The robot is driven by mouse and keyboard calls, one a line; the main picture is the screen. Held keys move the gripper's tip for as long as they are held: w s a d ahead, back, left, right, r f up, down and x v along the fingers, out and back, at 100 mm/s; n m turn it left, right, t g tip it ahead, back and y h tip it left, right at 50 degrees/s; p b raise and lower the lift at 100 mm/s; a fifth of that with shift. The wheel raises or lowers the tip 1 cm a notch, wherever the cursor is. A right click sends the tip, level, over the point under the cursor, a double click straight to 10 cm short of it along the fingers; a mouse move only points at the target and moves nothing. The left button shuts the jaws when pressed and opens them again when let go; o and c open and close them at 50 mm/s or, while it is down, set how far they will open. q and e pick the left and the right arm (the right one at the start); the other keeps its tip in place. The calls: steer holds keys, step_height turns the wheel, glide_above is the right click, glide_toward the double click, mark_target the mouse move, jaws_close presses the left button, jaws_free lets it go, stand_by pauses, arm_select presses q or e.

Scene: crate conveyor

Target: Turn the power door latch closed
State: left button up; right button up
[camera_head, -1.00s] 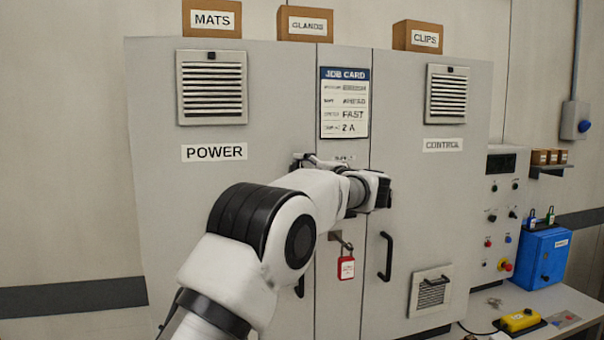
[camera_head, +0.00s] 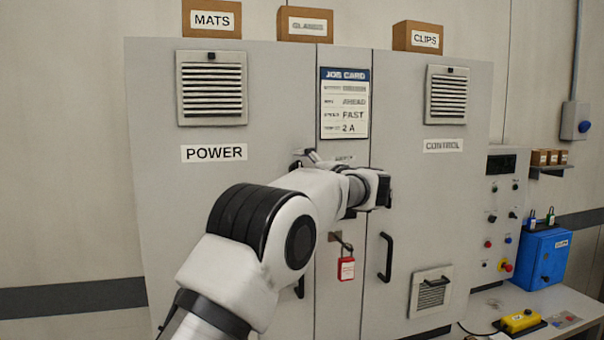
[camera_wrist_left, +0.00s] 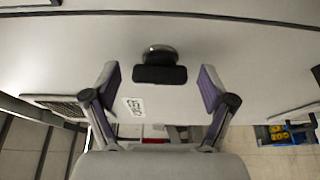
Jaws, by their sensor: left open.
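The power door (camera_head: 180,220) is the grey left door of the cabinet, under a POWER label (camera_head: 214,152). My left arm reaches across it, and my wrist hides most of my left gripper and the latch in the head view. In the left wrist view, my left gripper (camera_wrist_left: 160,84) is open and empty. The latch (camera_wrist_left: 160,74), a black bar on a round base, lies ahead between the two spread fingers, with a gap on each side. The bar runs crosswise in that picture. Whether the fingertips reach as deep as the bar, I cannot tell. My right gripper is not in view.
A red tag (camera_head: 346,268) hangs from a centre-panel fitting, below my wrist. The control door has a black handle (camera_head: 386,257). A job card (camera_head: 344,103) is above my wrist. At right are a button panel (camera_head: 497,215), a blue box (camera_head: 541,258) and a yellow pendant (camera_head: 520,321).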

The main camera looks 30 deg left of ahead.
arm_select(q)
steer(key=v, duration=1.2)
